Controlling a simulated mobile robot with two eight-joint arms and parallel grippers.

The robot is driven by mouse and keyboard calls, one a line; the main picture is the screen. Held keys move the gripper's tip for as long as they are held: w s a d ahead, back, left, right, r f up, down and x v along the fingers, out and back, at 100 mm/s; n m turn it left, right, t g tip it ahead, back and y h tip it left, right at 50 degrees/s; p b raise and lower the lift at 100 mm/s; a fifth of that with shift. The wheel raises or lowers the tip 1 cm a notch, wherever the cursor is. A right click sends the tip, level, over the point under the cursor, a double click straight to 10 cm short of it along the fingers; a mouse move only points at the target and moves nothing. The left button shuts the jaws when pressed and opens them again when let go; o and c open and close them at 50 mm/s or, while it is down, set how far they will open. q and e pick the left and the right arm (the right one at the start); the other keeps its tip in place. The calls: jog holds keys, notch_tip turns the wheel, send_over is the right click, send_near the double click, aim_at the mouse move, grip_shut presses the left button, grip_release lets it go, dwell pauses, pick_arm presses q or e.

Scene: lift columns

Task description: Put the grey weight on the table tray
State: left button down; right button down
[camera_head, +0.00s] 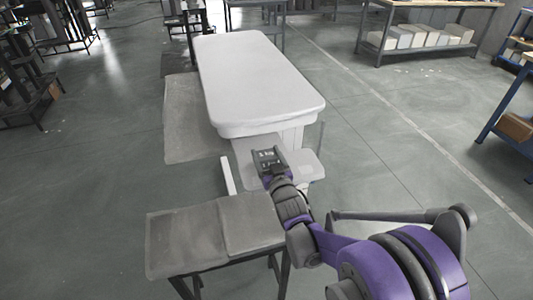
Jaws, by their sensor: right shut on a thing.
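My right gripper (270,163) reaches forward from the lower right. It is shut on a small dark grey block with pale markings, which I take to be the grey weight (267,155). The gripper partly hides the weight. Both appear over a flat light grey plate, which looks like the table tray (306,166), at the near end of a long white padded table (258,80). I cannot tell whether the weight touches the tray. My left gripper is not in view.
A low dark grey bench (185,240) with a flat panel on top stands in the near left. A grey mat (190,125) lies left of the white table. Shelving with pale boxes (415,37) stands at the back right.

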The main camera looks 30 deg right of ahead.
jog(key=shift+c, duration=1.6)
grip_release()
jog(key=shift+f, duration=0.15)
jog(key=o, duration=0.3)
jog(key=shift+r, duration=0.25)
jog(key=v, duration=1.2)
jog(key=s+a+f+n+g+y, duration=0.1)
jog(key=s+a+f+g, duration=0.2)
jog(key=s, duration=0.3)
jog(key=s+a+f+n+g+y, duration=0.1)
jog(key=s+a+f+g+y, duration=0.1)
jog(key=s+a+f+g, duration=0.2)
jog(key=s+a+f+g+y, duration=0.1)
jog(key=s+a+f+g, duration=0.2)
jog(key=s, duration=0.6)
jog(key=shift+a+f+n+g+p, duration=0.15)
jog(key=shift+a+n+g+p, duration=0.05)
jog(key=shift+a+g, duration=0.45)
jog(key=shift+a+f+n+g+p, duration=0.15)
jog(key=shift+a+n+g, duration=0.05)
jog(key=shift+a+g, duration=0.4)
